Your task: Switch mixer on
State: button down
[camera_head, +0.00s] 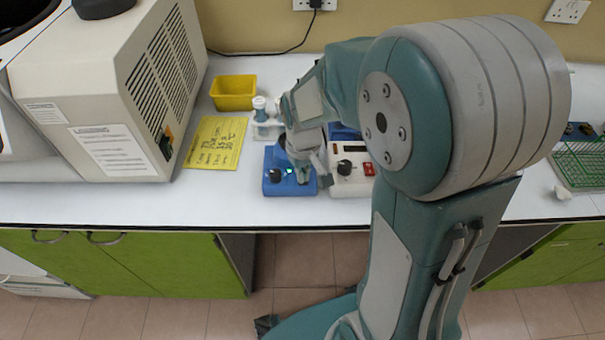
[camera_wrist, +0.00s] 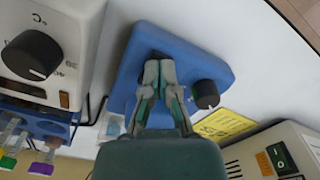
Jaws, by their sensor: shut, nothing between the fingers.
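The mixer is a blue box (camera_head: 273,184) with a black knob (camera_head: 275,175) on the bench. A small green glow (camera_head: 289,171) shows on its front, beside my gripper (camera_head: 303,175). In the wrist view the blue mixer (camera_wrist: 205,65) fills the middle, with its black knob (camera_wrist: 206,94) to the right of my gripper (camera_wrist: 160,66). My gripper is shut and empty, its fingertips together over the mixer body, apart from the knob. The fingers partly hide a dark round part of the mixer. I cannot tell whether the fingertips touch the box.
A white device (camera_head: 350,182) with a black knob and red switch stands close on the right. A yellow sheet (camera_head: 216,143), a yellow tray (camera_head: 234,92) and a tube rack (camera_head: 266,128) lie left and behind. A large beige machine (camera_head: 110,90) stands at left.

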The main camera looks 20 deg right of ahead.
jog(key=shift+r, duration=3.45)
jog(key=shift+s+r, duration=0.15)
jog(key=shift+r, duration=0.2)
jog(key=s+r+m+t, duration=0.2)
jog(key=s+r+t, duration=0.3)
jog(key=s, duration=0.8)
notch_tip(320, 180, up, 4)
jog(key=shift+s+f+t, duration=0.1)
jog(key=shift+s+t, duration=0.2)
jog(key=shift+s, duration=0.1)
